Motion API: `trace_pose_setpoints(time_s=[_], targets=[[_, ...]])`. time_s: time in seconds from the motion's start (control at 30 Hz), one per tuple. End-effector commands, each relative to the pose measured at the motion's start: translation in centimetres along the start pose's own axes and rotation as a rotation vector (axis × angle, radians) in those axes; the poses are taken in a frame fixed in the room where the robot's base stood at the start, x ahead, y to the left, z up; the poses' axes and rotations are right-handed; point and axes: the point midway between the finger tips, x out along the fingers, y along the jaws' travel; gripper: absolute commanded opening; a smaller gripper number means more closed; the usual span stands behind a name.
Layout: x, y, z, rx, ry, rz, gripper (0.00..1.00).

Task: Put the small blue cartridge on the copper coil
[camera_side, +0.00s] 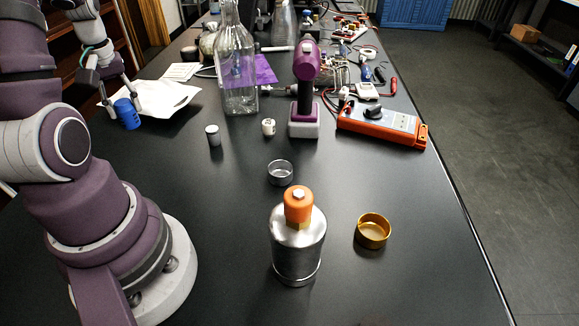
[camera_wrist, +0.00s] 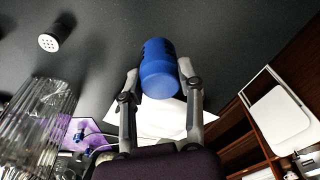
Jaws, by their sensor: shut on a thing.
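The small blue cartridge (camera_side: 127,114) is between the fingers of my gripper (camera_side: 121,102) at the left of the side view, in front of white paper. In the wrist view the blue cartridge (camera_wrist: 159,72) sits between both fingertips of my gripper (camera_wrist: 159,78), which is shut on it. I cannot tell whether its bottom touches the table. I cannot make out a copper coil for certain. A gold-coloured open ring or cup (camera_side: 373,231) stands at the front right, far from my gripper. A silver cylinder (camera_side: 298,252) with an orange top (camera_side: 298,203) stands left of it.
A clear glass bottle (camera_side: 238,75), a purple tool (camera_side: 306,90) and an orange meter (camera_side: 383,124) stand farther back. A small grey cylinder (camera_side: 213,136), a white piece (camera_side: 268,127) and a metal ring (camera_side: 280,172) lie mid-table. The table's right edge is clear in front.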

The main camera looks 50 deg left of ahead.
Motion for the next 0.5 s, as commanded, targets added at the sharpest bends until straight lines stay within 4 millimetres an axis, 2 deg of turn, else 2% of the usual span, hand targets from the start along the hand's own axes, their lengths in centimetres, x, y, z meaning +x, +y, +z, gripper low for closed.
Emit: trace_pose_setpoints(time_s=[0.3,0.4,0.5], targets=[[-7.9,0.0,-1.3,0.000,0.008,0.003,0.00],[-10.0,0.0,-1.6,-0.002,0.007,0.001,0.00],[-11.2,0.0,-1.8,-0.001,0.004,0.002,0.00]])
